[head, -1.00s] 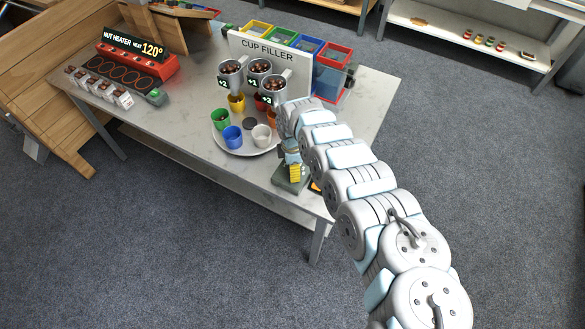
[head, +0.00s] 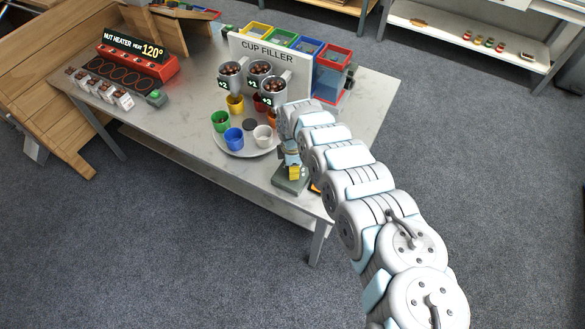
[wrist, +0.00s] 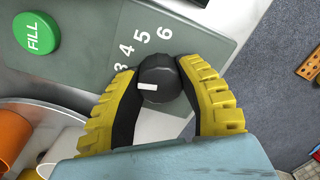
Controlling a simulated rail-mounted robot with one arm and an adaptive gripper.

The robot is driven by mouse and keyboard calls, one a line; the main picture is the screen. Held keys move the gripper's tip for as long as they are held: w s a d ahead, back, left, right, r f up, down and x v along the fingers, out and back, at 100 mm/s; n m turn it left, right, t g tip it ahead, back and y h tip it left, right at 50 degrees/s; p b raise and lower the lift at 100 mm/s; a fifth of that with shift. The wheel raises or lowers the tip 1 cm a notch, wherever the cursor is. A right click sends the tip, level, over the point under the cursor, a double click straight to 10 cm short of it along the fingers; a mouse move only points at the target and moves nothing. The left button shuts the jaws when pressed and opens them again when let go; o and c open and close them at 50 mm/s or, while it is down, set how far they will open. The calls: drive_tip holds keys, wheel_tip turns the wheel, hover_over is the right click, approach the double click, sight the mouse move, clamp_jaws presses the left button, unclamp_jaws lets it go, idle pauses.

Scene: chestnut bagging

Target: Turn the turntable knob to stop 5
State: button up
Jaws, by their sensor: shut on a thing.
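The dark turntable knob (wrist: 166,78) is between my gripper's yellow fingers (wrist: 160,74) in the wrist view, with a finger against each side. Its white mark points left, a little below the printed 3 on the grey panel (wrist: 205,35); 4, 5 and 6 run up and around from there. In the head view my gripper (head: 293,172) is over the panel (head: 287,186) at the table's front right, and the knob is hidden. The round turntable (head: 250,151) carries several coloured cups, including green (head: 221,121), blue (head: 233,138) and white (head: 262,134).
A green FILL button (wrist: 36,34) is left of the knob. The CUP FILLER (head: 265,62) with nut-filled hoppers stands behind the turntable. The nut heater (head: 135,68) is at the left. The table's front middle (head: 185,125) is clear.

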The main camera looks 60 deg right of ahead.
drive_tip(key=m+p, duration=0.2)
drive_tip(key=shift+w+r+p, duration=0.1)
drive_tip(key=shift+r+p, duration=0.05)
drive_tip(key=shift+p, duration=0.15)
drive_tip(key=m+p, duration=0.1)
drive_tip(key=m, duration=0.2)
drive_tip(key=shift+p, duration=0.35)
drive_tip(key=m+p, duration=0.1)
drive_tip(key=m, duration=0.1)
drive_tip(key=shift+m, duration=0.4)
drive_tip(key=shift+f+m, duration=0.25)
drive_tip(key=shift+m, duration=1.55)
drive_tip(key=o, duration=1.2)
drive_tip(key=shift+d+r, duration=0.1)
drive_tip(key=shift+r, duration=0.05)
